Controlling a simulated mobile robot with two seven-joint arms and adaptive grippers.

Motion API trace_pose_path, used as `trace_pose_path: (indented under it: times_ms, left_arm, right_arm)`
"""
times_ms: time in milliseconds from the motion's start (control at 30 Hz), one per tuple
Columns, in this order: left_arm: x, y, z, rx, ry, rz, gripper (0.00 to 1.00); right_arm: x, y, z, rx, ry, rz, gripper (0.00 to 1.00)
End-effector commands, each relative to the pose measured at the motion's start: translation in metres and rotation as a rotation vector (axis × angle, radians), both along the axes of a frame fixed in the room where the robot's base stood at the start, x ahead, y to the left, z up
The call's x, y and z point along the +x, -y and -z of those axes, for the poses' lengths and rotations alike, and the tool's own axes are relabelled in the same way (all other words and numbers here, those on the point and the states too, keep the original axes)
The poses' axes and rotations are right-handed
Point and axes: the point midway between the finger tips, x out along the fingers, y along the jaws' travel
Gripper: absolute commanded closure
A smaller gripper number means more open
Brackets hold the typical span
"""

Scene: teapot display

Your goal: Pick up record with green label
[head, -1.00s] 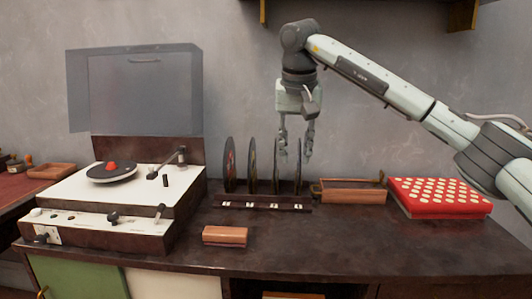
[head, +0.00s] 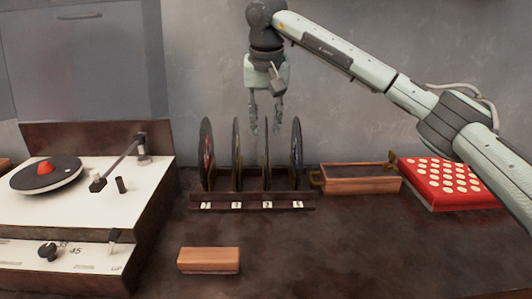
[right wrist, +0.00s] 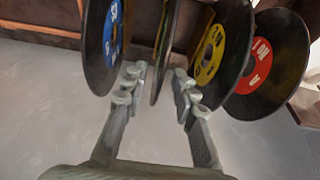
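Several black records stand on edge in a dark slotted rack (head: 250,198) with small white tags. No green label shows; in the right wrist view I see a blue-label record (right wrist: 103,45), a yellow-label record (right wrist: 222,50) and a red-label record (right wrist: 272,65). Between the yellow and blue ones is a record seen nearly edge-on (right wrist: 163,45), its label hidden. My right gripper (head: 266,130) is open and points down at the upper part of the rack's records. In the wrist view its fingertips (right wrist: 157,88) lie either side of the edge-on record, with no contact clear. My left gripper is out of view.
A record player (head: 110,195) with a raised lid stands at the left. A wooden block (head: 208,260) lies in front of the rack. A wooden tray (head: 360,180) and a red box with pale discs (head: 447,180) are at the right.

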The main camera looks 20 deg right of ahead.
Motion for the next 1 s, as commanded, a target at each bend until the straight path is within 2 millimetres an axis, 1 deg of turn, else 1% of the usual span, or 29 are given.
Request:
trace_pose_path:
  times_ms: [33, 100, 200, 300, 467, 500, 567, 700, 733, 1000]
  left_arm:
    - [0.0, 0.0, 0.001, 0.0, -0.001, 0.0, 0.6]
    - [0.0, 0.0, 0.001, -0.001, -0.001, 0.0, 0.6]
    - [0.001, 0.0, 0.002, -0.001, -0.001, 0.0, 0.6]
    - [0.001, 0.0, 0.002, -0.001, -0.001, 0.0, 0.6]
    - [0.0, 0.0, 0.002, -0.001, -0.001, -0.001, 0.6]
    - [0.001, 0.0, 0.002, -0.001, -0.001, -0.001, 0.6]
    - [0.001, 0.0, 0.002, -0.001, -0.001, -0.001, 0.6]
    - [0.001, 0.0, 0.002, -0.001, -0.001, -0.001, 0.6]
    - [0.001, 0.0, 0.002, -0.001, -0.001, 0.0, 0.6]
    - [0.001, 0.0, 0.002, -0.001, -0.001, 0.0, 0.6]
  right_arm:
    - [0.001, 0.002, 0.01, 0.001, -0.004, 0.001, 0.72]
    - [0.004, 0.003, 0.019, 0.001, -0.004, 0.001, 0.72]
    - [0.007, 0.004, 0.029, 0.001, -0.002, 0.0, 0.72]
    - [0.008, 0.004, 0.032, 0.001, -0.001, 0.0, 0.72]
    - [0.008, 0.004, 0.032, 0.001, 0.0, 0.0, 0.72]
    - [0.008, 0.004, 0.032, 0.001, 0.0, 0.0, 0.74]
    - [0.008, 0.004, 0.032, 0.001, 0.0, 0.0, 0.81]
    - [0.008, 0.004, 0.032, 0.001, 0.0, 0.0, 0.98]
    - [0.008, 0.004, 0.032, 0.001, 0.0, 0.0, 1.0]
    - [0.008, 0.004, 0.032, 0.001, 0.0, 0.0, 1.0]
